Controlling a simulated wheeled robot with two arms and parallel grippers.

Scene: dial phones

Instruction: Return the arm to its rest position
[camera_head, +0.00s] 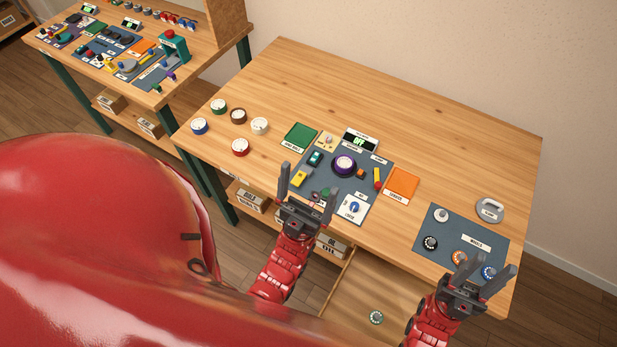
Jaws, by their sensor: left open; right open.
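My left gripper (309,190) is open and empty at the front edge of the near table, in front of the dark control panel (335,180). My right gripper (483,276) is open at the front right of the table. Its fingers are over the lower part of the dark wheels mat (440,222), close to an orange wheel (459,258) and a blue wheel (488,272). Whether the fingers touch these wheels I cannot tell. Both arms are red and reach up from below.
The near wooden table (420,130) is clear along its back. Several round dials (239,147) stand at its left. A green tray (299,136) and an orange tray (402,184) flank the panel. A second table (190,60) is at the upper left.

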